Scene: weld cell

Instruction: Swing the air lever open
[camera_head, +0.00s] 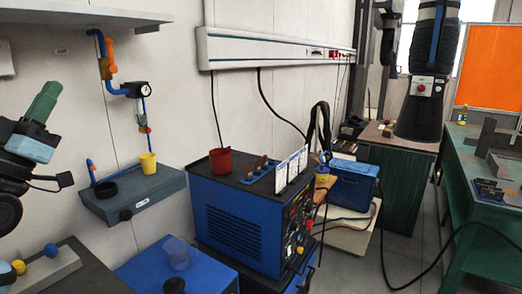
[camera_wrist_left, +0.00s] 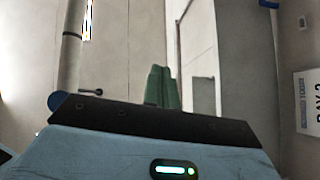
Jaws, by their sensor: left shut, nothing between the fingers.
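The air line is a blue pipe on the back wall, with an orange fitting (camera_head: 107,58) that may carry the air lever. A round gauge (camera_head: 145,89) sits to its right. The lever's handle is too small for me to tell its position. My left gripper (camera_head: 50,90) has green fingers, shut and empty, pointing up in front of the wall, left of the pipe and apart from it. In the left wrist view its fingers (camera_wrist_left: 163,72) are together, with nothing between them. My right gripper is not in view.
A grey wall shelf (camera_head: 135,197) holds a yellow cup (camera_head: 148,162) and a black ring below the pipe. An upper shelf (camera_head: 90,14) overhangs at top left. A blue welding machine (camera_head: 235,225) stands in the middle. Open wall lies between gripper and pipe.

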